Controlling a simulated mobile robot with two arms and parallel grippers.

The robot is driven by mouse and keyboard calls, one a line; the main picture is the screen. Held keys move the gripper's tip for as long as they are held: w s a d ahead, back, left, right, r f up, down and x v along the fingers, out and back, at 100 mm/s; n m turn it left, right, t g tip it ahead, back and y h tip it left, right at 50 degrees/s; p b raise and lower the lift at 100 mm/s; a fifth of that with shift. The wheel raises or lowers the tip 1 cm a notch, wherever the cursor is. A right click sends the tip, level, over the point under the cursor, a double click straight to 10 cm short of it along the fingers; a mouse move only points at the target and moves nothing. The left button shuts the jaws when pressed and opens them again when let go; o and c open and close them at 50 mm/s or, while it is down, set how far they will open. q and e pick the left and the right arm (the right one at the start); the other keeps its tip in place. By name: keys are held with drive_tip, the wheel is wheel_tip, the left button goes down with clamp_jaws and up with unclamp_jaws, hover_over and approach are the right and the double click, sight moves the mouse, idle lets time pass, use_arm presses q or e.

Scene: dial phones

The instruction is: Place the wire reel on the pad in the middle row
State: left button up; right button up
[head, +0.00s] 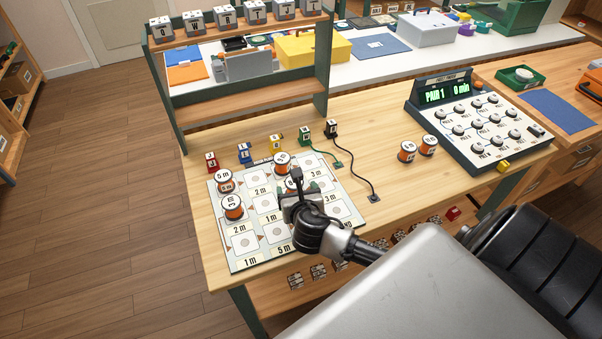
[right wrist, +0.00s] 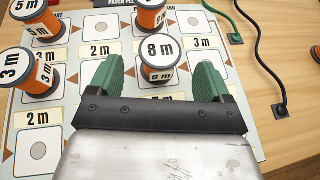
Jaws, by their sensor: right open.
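Several orange wire reels with white tops stand on a pale board (head: 239,262) of square pads with length labels. My right gripper (head: 301,191) is over the board. In the right wrist view its green fingers are apart, with an "8 m" reel (right wrist: 160,58) between their tips and gaps on both sides. In the head view this reel (head: 292,184) is partly hidden by the gripper. A "3 m" reel (head: 232,209) and a "5 m" reel (head: 224,181) stand at the board's left, and another reel (head: 282,163) at the back. My left gripper is not in view.
Coloured plug blocks (head: 245,153) line the board's back edge; black and green cables (head: 353,175) run to its right. Two more reels (head: 407,151) stand near a dial console (head: 480,120). A shelf rack (head: 240,105) rises behind. Bare wood lies right of the board.

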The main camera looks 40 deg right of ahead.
drive_tip(key=v, duration=0.6)
drive_tip(key=shift+s+a+r, duration=0.1)
drive_tip(key=shift+s+r, duration=0.05)
drive_tip(key=shift+s, duration=0.1)
